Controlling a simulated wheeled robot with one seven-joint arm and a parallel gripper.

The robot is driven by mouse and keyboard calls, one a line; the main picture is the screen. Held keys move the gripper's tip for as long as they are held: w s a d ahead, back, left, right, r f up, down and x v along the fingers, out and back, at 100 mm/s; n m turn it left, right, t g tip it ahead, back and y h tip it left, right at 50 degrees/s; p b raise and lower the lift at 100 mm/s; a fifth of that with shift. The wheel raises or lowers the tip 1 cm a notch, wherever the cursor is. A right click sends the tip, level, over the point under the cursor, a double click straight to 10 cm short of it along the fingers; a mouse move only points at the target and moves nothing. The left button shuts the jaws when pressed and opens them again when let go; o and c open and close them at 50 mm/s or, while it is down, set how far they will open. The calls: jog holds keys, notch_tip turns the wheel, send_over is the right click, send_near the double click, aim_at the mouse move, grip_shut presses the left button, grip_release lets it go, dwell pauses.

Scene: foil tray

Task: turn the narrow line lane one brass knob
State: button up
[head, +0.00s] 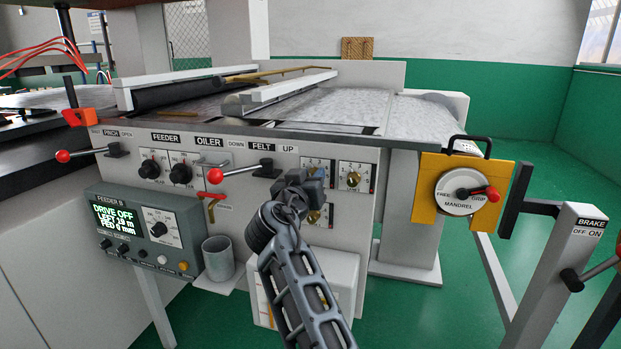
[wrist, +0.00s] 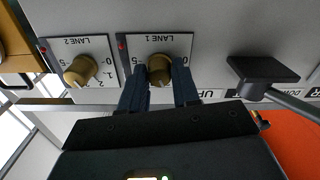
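The lane 1 brass knob (wrist: 159,71) sits on a white dial plate marked LANE 1 in the wrist view, which shows the panel upside down. My gripper (wrist: 159,75) has one dark finger on each side of this knob, and I see no clear gap at either side. In the head view my gripper (head: 312,181) is at the panel and hides this knob. The lane 2 brass knob (wrist: 80,71) is free beside it; it also shows in the head view (head: 353,179). Another brass knob (head: 314,216) shows below, partly behind my gripper.
A red-tipped felt lever (head: 216,176) sticks out left of my gripper; its black base (wrist: 262,70) is close in the wrist view. A grey cup (head: 217,258) and the feeder box (head: 145,235) are lower left. The yellow mandrel plate (head: 430,200) is at right.

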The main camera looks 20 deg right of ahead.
grip_shut()
jog(key=shift+n, duration=0.4)
jog(key=shift+a+f+n+p, duration=0.1)
jog(key=shift+n+p, duration=1.1)
jog(key=shift+n, duration=2.6)
jog(key=shift+a+f+n+p, duration=0.1)
jog(key=shift+n+p, duration=1.05)
jog(key=shift+n, duration=2.65)
jog(key=o, duration=0.5)
grip_release()
jog(key=shift+w, duration=0.1)
